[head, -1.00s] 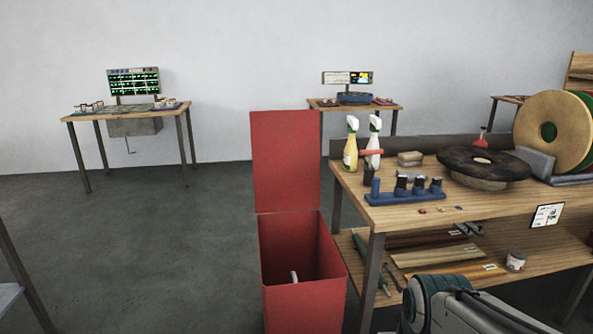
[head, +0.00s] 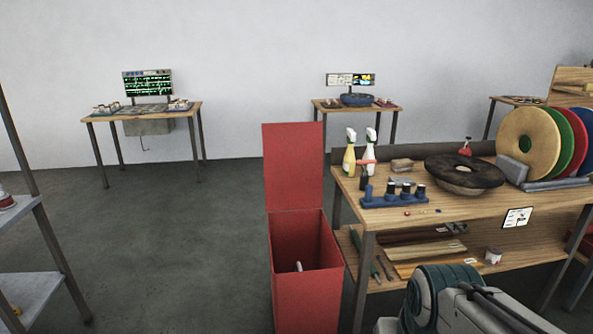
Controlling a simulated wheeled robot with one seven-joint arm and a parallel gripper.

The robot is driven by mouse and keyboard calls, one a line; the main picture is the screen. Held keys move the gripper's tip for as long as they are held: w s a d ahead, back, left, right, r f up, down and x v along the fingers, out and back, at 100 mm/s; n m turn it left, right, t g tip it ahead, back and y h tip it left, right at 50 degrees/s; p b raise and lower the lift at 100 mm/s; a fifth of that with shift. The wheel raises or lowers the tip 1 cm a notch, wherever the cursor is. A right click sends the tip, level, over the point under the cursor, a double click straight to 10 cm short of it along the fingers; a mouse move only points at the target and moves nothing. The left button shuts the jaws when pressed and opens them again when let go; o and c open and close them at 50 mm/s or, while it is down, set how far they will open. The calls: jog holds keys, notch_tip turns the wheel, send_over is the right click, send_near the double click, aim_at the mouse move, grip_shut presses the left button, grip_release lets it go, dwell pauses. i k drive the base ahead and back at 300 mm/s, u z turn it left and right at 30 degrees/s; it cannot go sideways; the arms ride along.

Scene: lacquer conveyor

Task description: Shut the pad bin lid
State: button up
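The red pad bin (head: 308,300) stands on the floor at the left end of the wooden workbench. Its red lid (head: 293,165) is open and stands upright at the back of the bin. A small pale object (head: 299,266) shows inside the bin. Part of my arm is at the lower right, in front of the bench, to the right of the bin. My gripper is not in the picture.
The workbench (head: 470,205) carries spray bottles, a blue rack, a dark round disc and coloured pads. A metal shelf (head: 40,285) stands at the left edge. The floor left of the bin is clear.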

aim_at(293, 152)
jog(key=u, duration=1.15)
jog(key=i, duration=5.95)
jog(key=z, duration=4.3)
